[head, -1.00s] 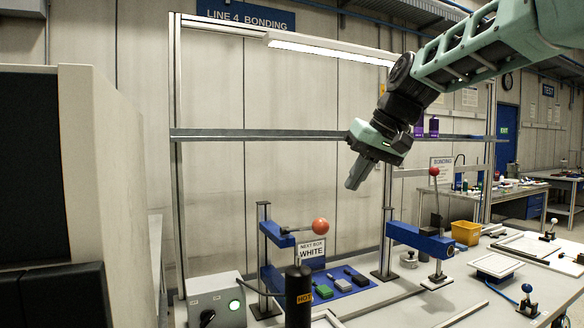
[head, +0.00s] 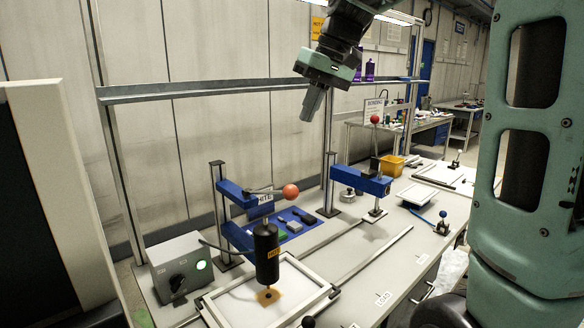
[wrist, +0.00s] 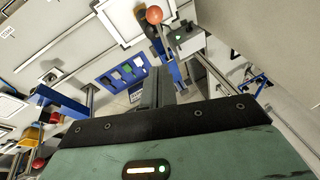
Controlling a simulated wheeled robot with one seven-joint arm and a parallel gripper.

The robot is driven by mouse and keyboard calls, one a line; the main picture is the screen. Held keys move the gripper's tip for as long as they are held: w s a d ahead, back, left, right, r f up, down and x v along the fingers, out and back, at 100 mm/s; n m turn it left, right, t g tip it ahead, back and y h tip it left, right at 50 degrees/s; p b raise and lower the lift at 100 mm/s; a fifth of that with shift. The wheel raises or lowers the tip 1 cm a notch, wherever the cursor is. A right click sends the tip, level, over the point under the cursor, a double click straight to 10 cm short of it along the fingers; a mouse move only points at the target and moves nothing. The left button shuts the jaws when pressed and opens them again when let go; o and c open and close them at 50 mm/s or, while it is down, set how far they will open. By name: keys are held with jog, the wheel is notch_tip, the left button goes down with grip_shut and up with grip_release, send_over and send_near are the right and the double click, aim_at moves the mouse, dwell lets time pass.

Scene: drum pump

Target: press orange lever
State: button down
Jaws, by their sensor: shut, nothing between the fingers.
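The orange lever is a thin bar ending in an orange ball (head: 290,191). It sticks out to the right from the blue press head on the left post, about level. In the wrist view the orange ball (wrist: 154,14) is at the top, beyond the fingertips. My gripper (head: 313,106) is shut and empty, pointing down. In the head view it appears above and slightly right of the ball, clearly apart from it. In the wrist view my shut fingers (wrist: 158,86) point up the picture.
A black cylinder marked HOT (head: 266,250) hangs over a white frame below the lever. A second blue press has a red-ball lever (head: 375,119). A grey control box (head: 180,266) with a green light stands left. A blue mat (head: 262,232) holds several small blocks.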

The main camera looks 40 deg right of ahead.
jog(key=shift+s+a+f+p+x, duration=0.1)
jog(key=shift+s+p+x, duration=0.45)
jog(key=shift+x, duration=1.6)
jog(key=shift+s+a+f+p+x, duration=0.1)
jog(key=shift+s+p+x, duration=0.45)
jog(key=shift+x, duration=1.55)
jog(key=shift+s+a+f+p+x, duration=0.2)
jog(key=shift+p+x, duration=0.65)
jog(key=shift+x, duration=1.3)
